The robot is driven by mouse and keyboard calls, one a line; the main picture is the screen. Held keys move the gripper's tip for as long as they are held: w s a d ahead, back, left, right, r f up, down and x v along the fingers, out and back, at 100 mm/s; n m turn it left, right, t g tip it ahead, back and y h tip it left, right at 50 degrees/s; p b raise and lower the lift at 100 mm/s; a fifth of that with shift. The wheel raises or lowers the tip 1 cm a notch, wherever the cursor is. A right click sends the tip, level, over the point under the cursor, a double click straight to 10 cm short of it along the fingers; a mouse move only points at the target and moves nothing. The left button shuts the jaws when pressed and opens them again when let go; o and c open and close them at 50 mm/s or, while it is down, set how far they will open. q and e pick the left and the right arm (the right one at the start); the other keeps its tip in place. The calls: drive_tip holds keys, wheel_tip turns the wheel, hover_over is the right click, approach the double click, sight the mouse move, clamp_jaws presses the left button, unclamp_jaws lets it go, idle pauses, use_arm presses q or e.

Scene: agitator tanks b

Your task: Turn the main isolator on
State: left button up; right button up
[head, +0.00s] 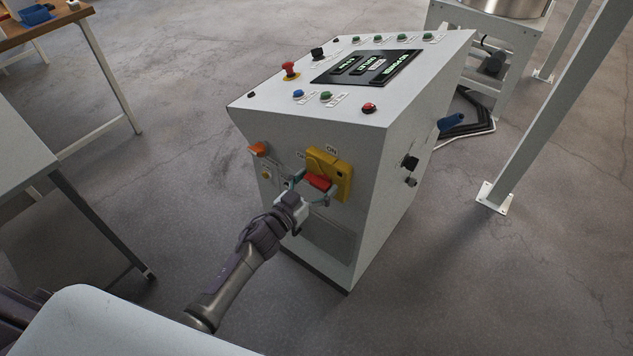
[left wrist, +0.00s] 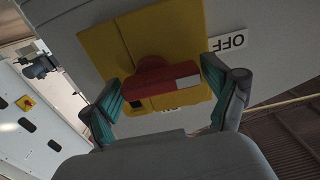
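The main isolator is a red rotary handle (head: 317,182) on a yellow plate (head: 342,170) on the front of the grey console. In the left wrist view the red handle (left wrist: 155,82) lies about level, with its pale-marked end toward the upside-down OFF label (left wrist: 230,43). The ON label (head: 331,149) is above the plate in the head view. My left gripper (head: 312,188) is at the handle. In the left wrist view its fingers (left wrist: 166,85) are spread either side of the handle's ends, close to them; firm contact is not clear. My right gripper is not seen.
An orange knob (head: 257,149) sits left of the isolator. The console top has a red mushroom button (head: 290,69), small buttons and a display (head: 367,67). A grey table (head: 25,160) stands at left and a post (head: 540,100) at right.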

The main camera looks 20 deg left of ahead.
use_arm(q)
drive_tip(key=c, duration=0.7)
drive_tip(key=shift+m, duration=0.4)
drive_tip(key=m, duration=0.5)
drive_tip(key=shift+d+r+m+b, duration=0.1)
drive_tip(key=shift+m+b, duration=0.2)
drive_tip(key=shift+b, duration=0.05)
drive_tip(key=m+b, duration=0.1)
drive_tip(key=m, duration=0.4)
drive_tip(key=shift+s+d, duration=0.1)
drive_tip(key=shift+d, duration=0.05)
drive_tip(key=m+b, duration=0.1)
drive_tip(key=m, duration=0.3)
drive_tip(key=shift+d+m, duration=0.1)
drive_tip(key=shift+m, duration=0.2)
drive_tip(key=shift+m+b, duration=0.5)
drive_tip(key=shift+m, duration=0.4)
drive_tip(key=shift+d, duration=0.1)
